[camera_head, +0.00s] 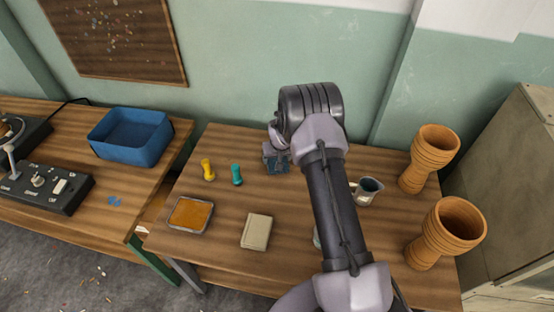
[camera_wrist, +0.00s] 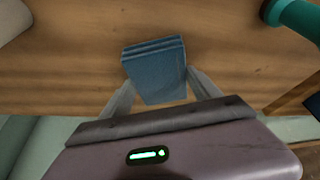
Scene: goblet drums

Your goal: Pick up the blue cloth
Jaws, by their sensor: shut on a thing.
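The blue cloth (camera_wrist: 156,72) is a folded, layered square that shows in the wrist view between my two fingers. My gripper (camera_wrist: 157,85) is shut on it, with one finger at each side. In the head view my gripper (camera_head: 276,158) is at the back of the wooden table, near the wall. A bit of the cloth (camera_head: 281,167) shows there below the gripper. The rest is hidden by the gripper. I cannot tell whether the cloth touches the table.
On the table (camera_head: 215,245) stand a yellow peg-like piece (camera_head: 208,170), a teal one (camera_head: 236,175), an orange-filled tray (camera_head: 190,214), a beige book (camera_head: 257,232), a metal pitcher (camera_head: 367,191) and two wooden goblet drums (camera_head: 430,158) (camera_head: 447,232). A blue bin (camera_head: 131,137) is on the left table.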

